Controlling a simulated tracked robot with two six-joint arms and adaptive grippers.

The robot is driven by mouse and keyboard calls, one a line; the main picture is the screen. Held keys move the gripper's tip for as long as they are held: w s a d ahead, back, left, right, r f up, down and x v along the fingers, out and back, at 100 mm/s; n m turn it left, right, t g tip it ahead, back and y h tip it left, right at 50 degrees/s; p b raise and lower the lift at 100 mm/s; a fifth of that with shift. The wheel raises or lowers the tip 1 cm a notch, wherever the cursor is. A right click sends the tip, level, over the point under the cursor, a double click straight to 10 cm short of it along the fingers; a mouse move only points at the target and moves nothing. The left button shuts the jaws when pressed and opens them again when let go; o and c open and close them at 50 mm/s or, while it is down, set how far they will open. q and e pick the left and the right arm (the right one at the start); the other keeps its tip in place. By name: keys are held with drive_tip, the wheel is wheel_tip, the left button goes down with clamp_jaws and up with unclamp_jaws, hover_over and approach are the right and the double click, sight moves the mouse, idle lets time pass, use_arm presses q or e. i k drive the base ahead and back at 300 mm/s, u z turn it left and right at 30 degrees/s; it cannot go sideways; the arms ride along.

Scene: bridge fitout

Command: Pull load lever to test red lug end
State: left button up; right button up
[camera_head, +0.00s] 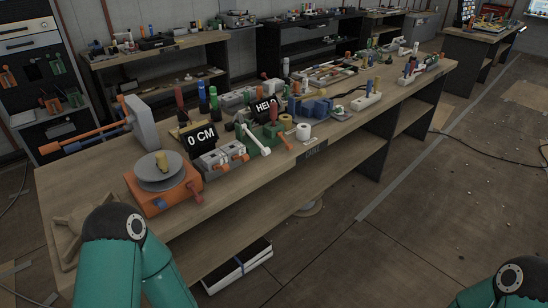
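A pale lever (256,140) with a rounded white end leans over the bench front, beside a green device (274,131) near the middle of the workbench. I take it to be the load lever. A small red part (273,113) stands up at the green device; I cannot tell whether it is the red lug end. A black sign (265,106) behind them reads "HEL", its edge partly covered. My teal arm links show at the bottom left and bottom right. Neither gripper is in the picture.
The long workbench (100,177) carries an orange base with a grey disc (160,175), a "0 CM" sign (200,139), grey boxes with orange levers (222,157), a white tape roll (303,131) and many tools. The floor (420,220) to the right is mostly open.

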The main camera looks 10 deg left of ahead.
sight(265, 152)
drive_tip(key=u, duration=0.15)
drive_tip(key=i, duration=0.9)
drive_tip(key=z, duration=0.05)
